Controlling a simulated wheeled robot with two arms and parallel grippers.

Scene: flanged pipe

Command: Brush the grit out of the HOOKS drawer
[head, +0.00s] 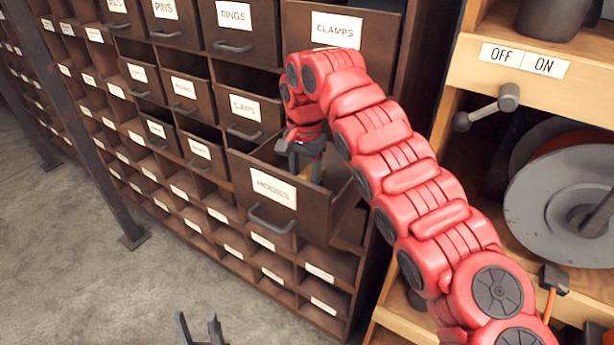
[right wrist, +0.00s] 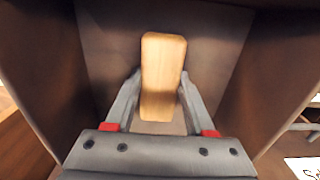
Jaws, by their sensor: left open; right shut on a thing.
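The HOOKS drawer (head: 262,190) is pulled out of the dark wooden cabinet, and its open top shows. My right gripper (head: 307,170) points down inside it, with the red arm curving over from the right. In the right wrist view my right gripper (right wrist: 160,105) is shut on a pale wooden block-like handle (right wrist: 163,65), likely the brush. The handle stands over the drawer's brown floor (right wrist: 215,45), between its side walls. Any bristles are hidden, and I can make out no grit. My left gripper (head: 200,332) is open and empty at the bottom edge, over the carpet.
The CLAMPS drawer (head: 335,32) is above, and the CLIPS drawer (head: 245,110) is up and left of the HOOKS drawer. A shelf unit with an OFF/ON lever (head: 490,105) and a grey reel (head: 560,205) stands at the right. Grey carpet (head: 90,260) is clear at left.

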